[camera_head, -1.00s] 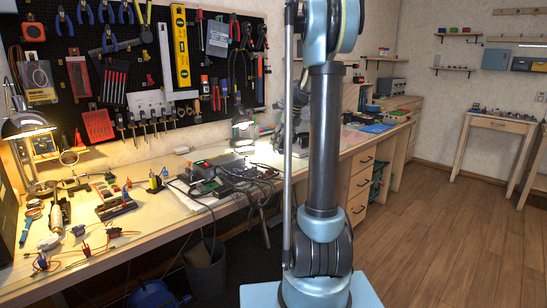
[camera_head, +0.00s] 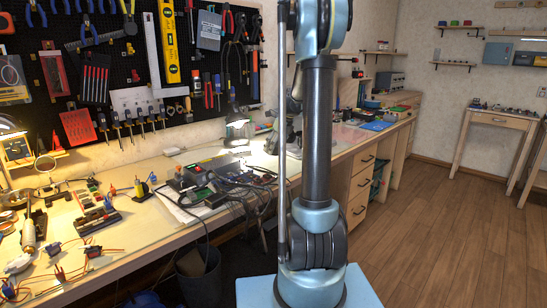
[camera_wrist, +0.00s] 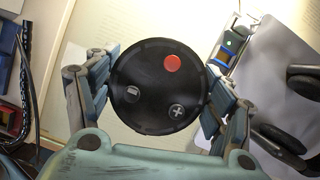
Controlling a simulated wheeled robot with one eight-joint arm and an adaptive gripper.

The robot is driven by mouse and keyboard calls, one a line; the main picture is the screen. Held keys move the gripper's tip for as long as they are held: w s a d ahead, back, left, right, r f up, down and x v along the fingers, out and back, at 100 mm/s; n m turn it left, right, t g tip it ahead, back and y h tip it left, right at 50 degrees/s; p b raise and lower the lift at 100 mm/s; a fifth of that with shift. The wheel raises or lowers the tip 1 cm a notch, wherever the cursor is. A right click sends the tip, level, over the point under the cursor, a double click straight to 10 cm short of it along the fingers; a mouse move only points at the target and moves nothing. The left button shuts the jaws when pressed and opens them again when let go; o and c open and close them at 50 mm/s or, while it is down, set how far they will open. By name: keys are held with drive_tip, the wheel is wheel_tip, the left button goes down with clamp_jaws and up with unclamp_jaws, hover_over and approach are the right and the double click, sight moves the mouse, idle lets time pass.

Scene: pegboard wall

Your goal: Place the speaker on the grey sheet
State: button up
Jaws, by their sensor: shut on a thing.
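The speaker (camera_wrist: 158,87) is a round black disc with a red button and pale symbols, in the middle of the wrist view. My gripper (camera_wrist: 162,80) is shut on it, with a finger pressed to each side. A smooth grey sheet (camera_wrist: 268,72) lies at the right of the wrist view, to the right of the held speaker, partly covered by dark rounded objects. In the head view my arm stands in front of the bench, and the gripper and speaker cannot be made out.
The workbench (camera_head: 150,230) carries tools, wires and a pile of electronics (camera_head: 215,180). A pegboard (camera_head: 110,60) of tools hangs behind it. A dark bin (camera_head: 200,272) stands under the bench. Wooden floor (camera_head: 430,240) is clear at the right. Dark cables (camera_wrist: 26,80) show at the wrist view's left.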

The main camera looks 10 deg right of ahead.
sight(275, 154)
drive_tip(key=shift+s+f, duration=0.15)
drive_tip(key=shift+f, duration=1.85)
drive_tip(key=o, duration=1.3)
drive_tip(key=shift+d, duration=0.1)
